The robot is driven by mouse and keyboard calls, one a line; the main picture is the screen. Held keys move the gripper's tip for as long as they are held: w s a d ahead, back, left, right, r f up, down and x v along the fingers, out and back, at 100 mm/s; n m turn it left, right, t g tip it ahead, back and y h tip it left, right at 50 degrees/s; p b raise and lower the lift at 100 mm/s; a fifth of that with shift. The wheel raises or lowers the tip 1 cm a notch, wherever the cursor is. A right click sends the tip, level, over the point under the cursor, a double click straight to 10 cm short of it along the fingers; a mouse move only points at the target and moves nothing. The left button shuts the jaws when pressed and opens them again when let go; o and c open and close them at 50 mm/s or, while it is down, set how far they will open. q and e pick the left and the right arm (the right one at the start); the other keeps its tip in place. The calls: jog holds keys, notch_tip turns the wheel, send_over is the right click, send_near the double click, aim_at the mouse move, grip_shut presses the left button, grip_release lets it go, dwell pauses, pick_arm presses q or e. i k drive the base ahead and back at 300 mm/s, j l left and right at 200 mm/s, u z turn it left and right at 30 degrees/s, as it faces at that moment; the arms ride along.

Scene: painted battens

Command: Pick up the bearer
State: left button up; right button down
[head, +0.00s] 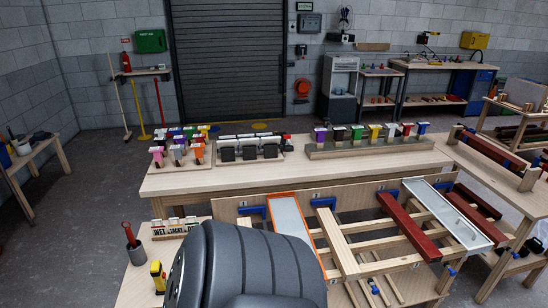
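I cannot tell for sure which piece is the bearer. A bare pale wooden batten (337,243) lies across the slatted rack (390,241) at the front, left of a dark red batten (412,226). More dark red battens (477,199) lie at the rack's right side. On the right-hand table, a pale wooden block (528,180) stands at the near end of a long dark red batten (492,150), and a similar block (455,134) is at its far end. Neither of my grippers shows. A dark grey ribbed part of mine hides the front middle.
A long pale trough (455,213) and an orange-edged tray (289,216) lie on the rack. A small side table (140,283) holds a sign and a yellow tool.

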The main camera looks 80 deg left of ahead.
aim_at(349, 269)
jog(key=u, duration=1.9)
jog(key=j+z, duration=0.2)
jog(key=z, duration=0.25)
jog(key=j+z, duration=0.25)
jog(key=z, duration=0.2)
jog(key=j+z, duration=0.25)
jog(key=z, duration=0.2)
